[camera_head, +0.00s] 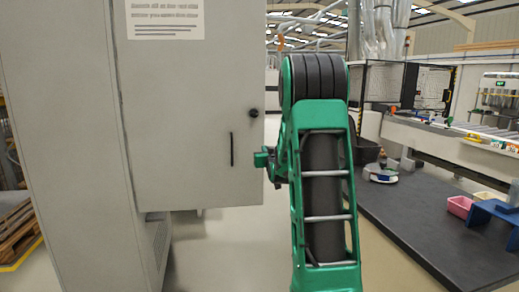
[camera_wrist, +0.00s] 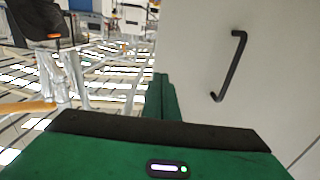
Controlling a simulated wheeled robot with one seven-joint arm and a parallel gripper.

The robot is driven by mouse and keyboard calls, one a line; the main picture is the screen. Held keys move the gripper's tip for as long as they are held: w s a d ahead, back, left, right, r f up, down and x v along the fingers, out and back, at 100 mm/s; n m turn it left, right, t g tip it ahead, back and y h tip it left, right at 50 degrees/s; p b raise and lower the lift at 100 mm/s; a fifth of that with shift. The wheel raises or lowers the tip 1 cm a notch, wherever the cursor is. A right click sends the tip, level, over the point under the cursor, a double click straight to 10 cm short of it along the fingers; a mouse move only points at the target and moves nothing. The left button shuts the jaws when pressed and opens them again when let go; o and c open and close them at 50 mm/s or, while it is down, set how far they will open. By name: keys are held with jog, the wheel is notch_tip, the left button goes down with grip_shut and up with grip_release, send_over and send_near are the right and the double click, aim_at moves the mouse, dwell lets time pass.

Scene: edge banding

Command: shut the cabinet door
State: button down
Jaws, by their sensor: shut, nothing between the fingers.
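The cabinet door (camera_head: 190,100) is a grey panel standing open, out to the right of the grey cabinet (camera_head: 65,150). Floor shows beneath the door. It bears a black bar handle (camera_head: 231,149) and a small black knob near its free edge. My green gripper (camera_head: 264,160) is shut and empty by the door's free edge, right of the handle. In the wrist view, the shut green fingers (camera_wrist: 162,98) point up beside the door (camera_wrist: 275,70), and the handle (camera_wrist: 230,66) is to their right. I cannot tell whether the fingers touch the door.
A dark bench (camera_head: 420,220) stands at the right, with a pink bin (camera_head: 459,206) and a blue stand (camera_head: 494,217) on it. A wooden pallet (camera_head: 17,235) lies at the far left. The floor (camera_head: 215,255) below the door is clear.

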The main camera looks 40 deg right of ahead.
aim_at(261, 143)
jog(key=x, duration=0.7)
jog(key=shift+w, duration=0.15)
